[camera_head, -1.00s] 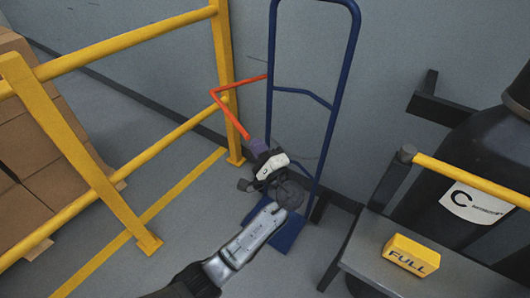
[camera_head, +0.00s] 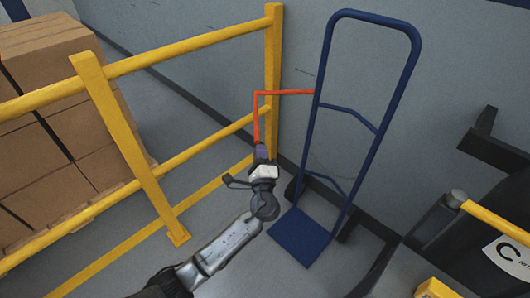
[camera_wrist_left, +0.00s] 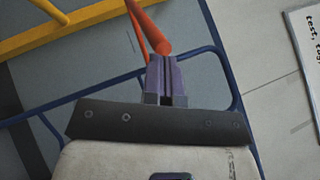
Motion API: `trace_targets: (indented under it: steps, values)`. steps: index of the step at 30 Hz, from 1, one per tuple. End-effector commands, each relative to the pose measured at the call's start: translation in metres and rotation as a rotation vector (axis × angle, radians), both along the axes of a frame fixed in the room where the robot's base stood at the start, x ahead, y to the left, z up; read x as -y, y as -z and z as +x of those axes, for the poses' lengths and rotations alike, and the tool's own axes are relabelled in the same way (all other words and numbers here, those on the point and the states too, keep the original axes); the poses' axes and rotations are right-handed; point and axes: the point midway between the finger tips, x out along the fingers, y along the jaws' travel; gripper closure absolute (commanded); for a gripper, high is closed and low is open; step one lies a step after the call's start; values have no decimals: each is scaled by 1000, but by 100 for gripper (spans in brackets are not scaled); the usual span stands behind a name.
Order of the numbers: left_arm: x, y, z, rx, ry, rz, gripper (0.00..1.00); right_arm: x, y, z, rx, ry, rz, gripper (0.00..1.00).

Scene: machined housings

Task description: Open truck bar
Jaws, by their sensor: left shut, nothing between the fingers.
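The orange-red truck bar (camera_head: 257,105) joins the left post of the blue hand truck (camera_head: 327,80) and sticks out to the left, then bends downward in the head view. My left gripper (camera_head: 262,153) is at the free end of the bar, with its purple fingers shut and nothing between them. In the left wrist view the fingers (camera_wrist_left: 166,75) point at the rounded end of the bar (camera_wrist_left: 150,30). The tips look very close to it; I cannot tell whether they touch. My right gripper is not in view.
A yellow guard rail (camera_head: 190,55) stands left of the truck, its corner post close to the bar. Stacked cardboard boxes (camera_head: 60,120) are behind the rail. A grey wall (camera_head: 460,60) is behind the truck. A yellow block (camera_head: 435,288) is at lower right.

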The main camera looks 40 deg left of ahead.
Motion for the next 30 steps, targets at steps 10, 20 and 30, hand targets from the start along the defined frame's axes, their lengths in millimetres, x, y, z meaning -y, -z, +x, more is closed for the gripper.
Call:
trace_targets:
  steps: [10, 20, 30]
  values:
    - [-84, 2, 3, -1, 240, 4, 100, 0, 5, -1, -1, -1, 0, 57]
    - [-123, 1, 10, 2, 232, 0, 100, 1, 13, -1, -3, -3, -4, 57]
    - [-128, 0, 11, 1, 233, 0, 100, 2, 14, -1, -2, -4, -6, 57]
